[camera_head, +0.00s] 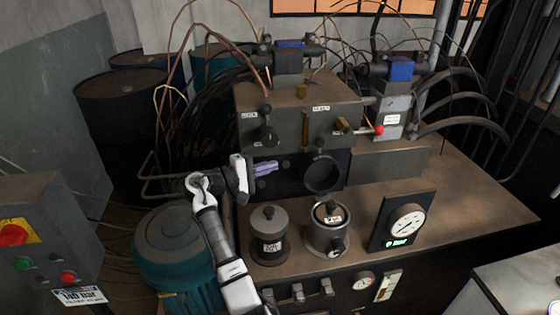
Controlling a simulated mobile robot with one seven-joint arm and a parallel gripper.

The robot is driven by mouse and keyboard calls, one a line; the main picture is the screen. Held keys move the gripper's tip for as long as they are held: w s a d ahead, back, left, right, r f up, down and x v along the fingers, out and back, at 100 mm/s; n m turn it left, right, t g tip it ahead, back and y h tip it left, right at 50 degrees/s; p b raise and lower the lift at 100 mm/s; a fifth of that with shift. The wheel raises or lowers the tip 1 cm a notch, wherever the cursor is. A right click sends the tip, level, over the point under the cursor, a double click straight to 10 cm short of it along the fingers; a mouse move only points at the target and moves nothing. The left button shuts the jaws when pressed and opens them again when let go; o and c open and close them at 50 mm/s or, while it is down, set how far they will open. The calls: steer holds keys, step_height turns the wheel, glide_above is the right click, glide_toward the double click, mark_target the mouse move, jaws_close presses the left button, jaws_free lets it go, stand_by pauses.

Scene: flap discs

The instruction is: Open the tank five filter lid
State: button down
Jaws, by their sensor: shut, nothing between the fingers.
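Two lidded canisters stand on the bench top. The left canister (268,243) is dark, with a knob on its lid (268,217) and a white label on its side. The right canister (322,242) is lighter grey, with a dark knobbed lid (329,208) bearing a white label. Both lids look seated. I cannot read the labels, so I cannot tell which belongs to tank five. My gripper (272,168), with purplish fingers, is shut and empty. It is above and behind the left canister, pointing right, in front of the dark block face.
The valve block (285,115) with levers and a red knob (379,130) stands behind. A dark round port (322,175) faces forward. A gauge (406,224) stands right of the canisters. A teal motor (172,250) is at left. The bench's right side (460,200) is clear.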

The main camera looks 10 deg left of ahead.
mark_target(320, 164)
steer(key=p+x, duration=0.3)
steer(key=x, duration=0.6)
steer(key=shift+d, duration=0.2)
steer(key=shift+b, duration=0.5)
steer(key=shift+s+d+r+m+b, duration=0.15)
steer(key=shift+s+r+m+b, duration=0.4)
steer(key=shift+b, duration=0.3)
steer(key=shift+w+f, duration=0.1)
steer(key=shift+w, duration=0.05)
